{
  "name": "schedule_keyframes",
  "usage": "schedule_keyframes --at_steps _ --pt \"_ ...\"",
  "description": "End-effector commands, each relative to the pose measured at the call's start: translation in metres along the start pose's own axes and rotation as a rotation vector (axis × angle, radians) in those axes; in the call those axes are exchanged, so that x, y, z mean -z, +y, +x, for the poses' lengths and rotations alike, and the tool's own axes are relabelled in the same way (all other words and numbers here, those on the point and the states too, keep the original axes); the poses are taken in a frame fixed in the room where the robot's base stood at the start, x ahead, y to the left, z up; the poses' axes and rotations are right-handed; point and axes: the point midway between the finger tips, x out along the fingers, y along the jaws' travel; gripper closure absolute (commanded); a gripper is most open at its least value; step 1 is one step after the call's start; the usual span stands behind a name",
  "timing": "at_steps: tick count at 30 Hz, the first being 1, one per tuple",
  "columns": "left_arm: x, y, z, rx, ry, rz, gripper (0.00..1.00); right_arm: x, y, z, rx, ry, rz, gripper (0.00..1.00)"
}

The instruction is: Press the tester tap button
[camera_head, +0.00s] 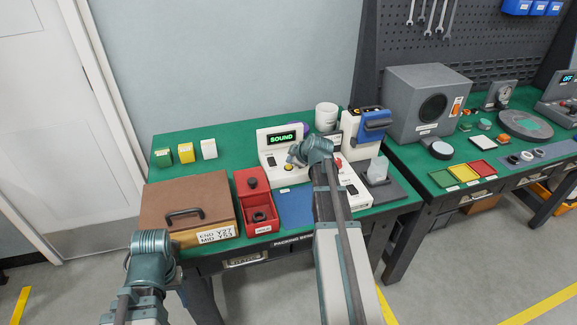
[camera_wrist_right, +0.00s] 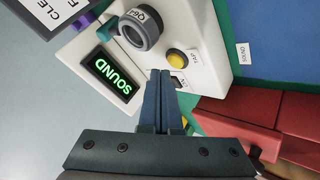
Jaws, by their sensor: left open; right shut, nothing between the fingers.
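The white tester (camera_head: 270,146) has a screen reading SOUND in green and stands on the green bench. Its round yellow button (camera_head: 289,168) sits on the sloped front and shows clearly in the right wrist view (camera_wrist_right: 177,58), with a small label beside it. My right gripper (camera_wrist_right: 161,75) is shut and empty. In the right wrist view its fingertips lie just below and left of the yellow button; I cannot tell whether they touch the tester. My left gripper (camera_head: 150,244) is open, low at the left in front of the brown case; its fingers are hard to make out.
A white and blue device (camera_head: 362,128) stands to the right. Small coloured blocks (camera_head: 186,152) sit at the back left.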

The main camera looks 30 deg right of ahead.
Motion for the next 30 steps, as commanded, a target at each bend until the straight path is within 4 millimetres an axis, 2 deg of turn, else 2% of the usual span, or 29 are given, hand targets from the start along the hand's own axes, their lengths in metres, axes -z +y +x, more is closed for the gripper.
schedule_keyframes --at_steps 7,21,30 --pt "0.0 -0.001 -0.007 0.0 0.0 0.0 0.37 0.004 0.004 -0.005 0.0 0.0 0.0 1.0" --pt "-0.003 -0.005 -0.05 0.0 0.0 0.0 0.37 0.026 0.026 -0.035 0.0 0.0 0.0 1.0" --pt "-0.003 -0.005 -0.05 0.0 0.0 0.0 0.37 0.025 0.025 -0.035 0.0 0.0 0.0 1.0"
